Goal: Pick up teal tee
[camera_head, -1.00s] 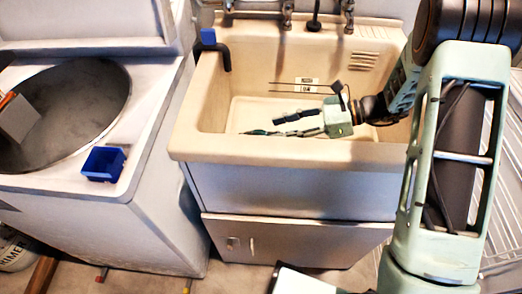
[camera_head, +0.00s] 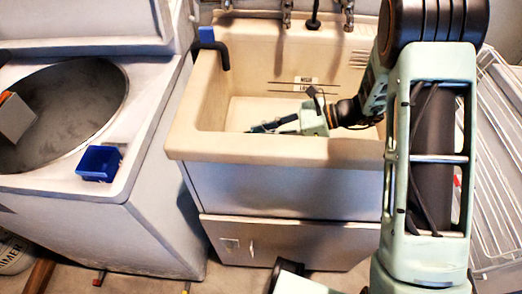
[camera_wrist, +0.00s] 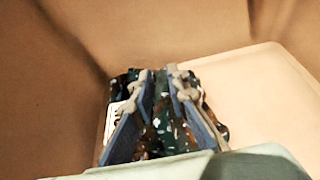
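A dark teal cloth (camera_wrist: 160,138) with brown and pale speckles lies bunched in the sink in the wrist view; it appears to be the teal tee. In the head view it is mostly hidden by my gripper and the sink's front rim. My gripper (camera_head: 256,129) reaches into the sink from the right, low over the basin. In the wrist view my gripper's two blue-grey fingers (camera_wrist: 160,80) point down at the cloth. A gap remains between them, cloth shows in this gap and outside both fingers. Whether the fingers touch the cloth is unclear.
The beige sink (camera_head: 270,149) has tall walls around my gripper. A black hooked pipe with a blue end (camera_head: 207,36) sits at its left rim. A blue bin (camera_head: 100,163) stands on the washer (camera_head: 145,150) at left. A wire rack (camera_head: 495,150) stands at right.

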